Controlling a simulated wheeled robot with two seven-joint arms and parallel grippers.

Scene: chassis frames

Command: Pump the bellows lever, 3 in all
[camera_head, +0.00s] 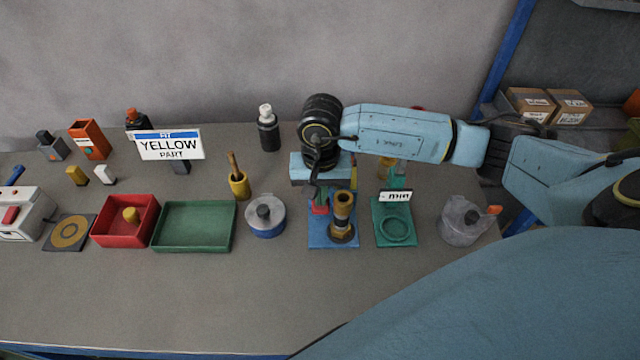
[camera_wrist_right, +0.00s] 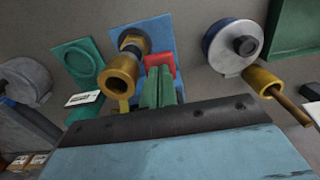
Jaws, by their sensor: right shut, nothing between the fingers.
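A blue plate (camera_head: 350,243) carries an upright brass cylinder (camera_head: 342,207) with a dark ringed base and a small red part (camera_head: 321,209). This looks like the bellows, with the red part perhaps its lever; I cannot tell for sure. My right gripper (camera_head: 317,196) points down over the plate, just left of the cylinder. In the right wrist view its green fingers (camera_wrist_right: 159,75) are together and empty, in front of the red part (camera_wrist_right: 160,63). I cannot tell if they touch it. The brass cylinder (camera_wrist_right: 122,75) stands beside the fingers. My left gripper is not in view.
A green plate with a ring (camera_head: 396,236) and a grey pot (camera_head: 463,221) stand right. A round metal device (camera_head: 266,218), a green tray (camera_head: 194,249) and a red bin (camera_head: 100,240) stand left. A "yellow part" sign (camera_head: 170,145) stands behind. The front table is clear.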

